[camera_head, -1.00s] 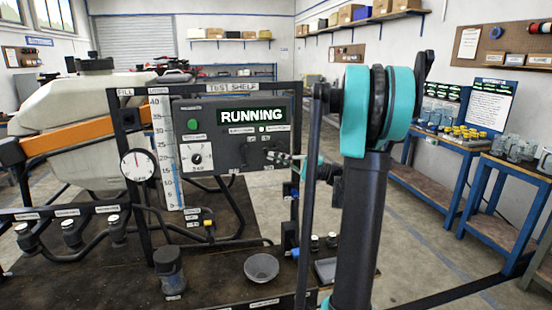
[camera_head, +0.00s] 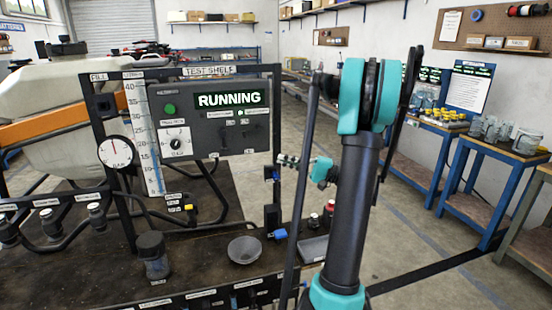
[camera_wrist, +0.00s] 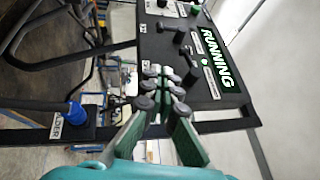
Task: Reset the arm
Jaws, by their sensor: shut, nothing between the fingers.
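My arm (camera_head: 352,205) stands at the right of the test bench in the head view, black with teal joints. My gripper (camera_head: 286,160) is beside the right edge of the control panel, pointing left. In the wrist view my gripper (camera_wrist: 160,92) is shut with nothing held, its grey-green fingers drawn together at the tips. The control panel (camera_head: 208,145) has a lit RUNNING display (camera_head: 229,99), a dial and switches. It shows tilted at the upper right in the wrist view (camera_wrist: 190,55). I cannot tell the exact gap between gripper and panel.
A pressure gauge (camera_head: 115,152) is on the left frame post. Blue worktables (camera_head: 480,190) stand at the right, with open floor between.

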